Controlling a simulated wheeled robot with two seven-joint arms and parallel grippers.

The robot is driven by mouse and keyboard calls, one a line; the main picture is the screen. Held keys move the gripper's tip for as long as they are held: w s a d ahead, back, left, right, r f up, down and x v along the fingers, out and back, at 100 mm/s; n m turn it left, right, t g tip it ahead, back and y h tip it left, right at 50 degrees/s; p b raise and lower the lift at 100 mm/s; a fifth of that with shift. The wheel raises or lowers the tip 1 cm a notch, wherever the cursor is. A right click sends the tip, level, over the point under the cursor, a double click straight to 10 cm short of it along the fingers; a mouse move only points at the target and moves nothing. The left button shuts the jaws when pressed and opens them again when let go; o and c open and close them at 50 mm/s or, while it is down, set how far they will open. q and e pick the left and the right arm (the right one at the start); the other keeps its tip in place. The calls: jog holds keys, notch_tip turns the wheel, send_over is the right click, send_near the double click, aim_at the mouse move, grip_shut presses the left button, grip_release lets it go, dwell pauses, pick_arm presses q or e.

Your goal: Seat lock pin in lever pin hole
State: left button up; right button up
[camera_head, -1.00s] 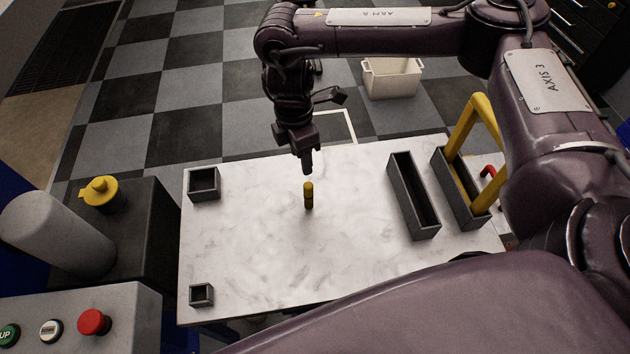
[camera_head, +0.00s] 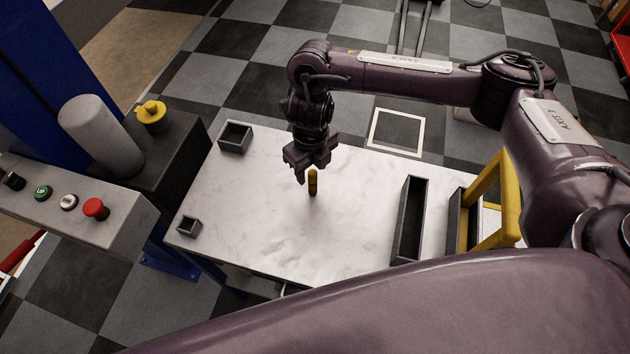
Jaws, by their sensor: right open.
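The lock pin appears to be the small yellow and dark pin (camera_head: 313,183) standing upright on the white marbled tabletop (camera_head: 270,215). My right gripper (camera_head: 312,168) is open, with its fingers pointing down just above and behind the pin's top. I cannot tell whether the fingers overlap the pin in height. No lever pin hole can be made out. A yellow angular frame (camera_head: 508,195) at the table's right side may be the lever, but I cannot be sure. My left gripper is out of view.
A long dark bin (camera_head: 410,220) stands right of the pin. A button panel (camera_head: 75,200) and grey cylinder (camera_head: 100,135) are at the left. The table around the pin is clear.

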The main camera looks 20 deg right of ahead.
aim_at(313, 182)
notch_tip(313, 182, down, 2)
jog(key=shift+a+f, duration=0.1)
jog(key=shift+f, duration=0.3)
jog(key=f, duration=0.3)
jog(key=shift+d+f, duration=0.1)
jog(key=shift+d, duration=0.2)
jog(key=shift+w+f, duration=0.1)
jog(key=shift+f, duration=0.35)
jog(key=shift+c, duration=0.8)
grip_shut()
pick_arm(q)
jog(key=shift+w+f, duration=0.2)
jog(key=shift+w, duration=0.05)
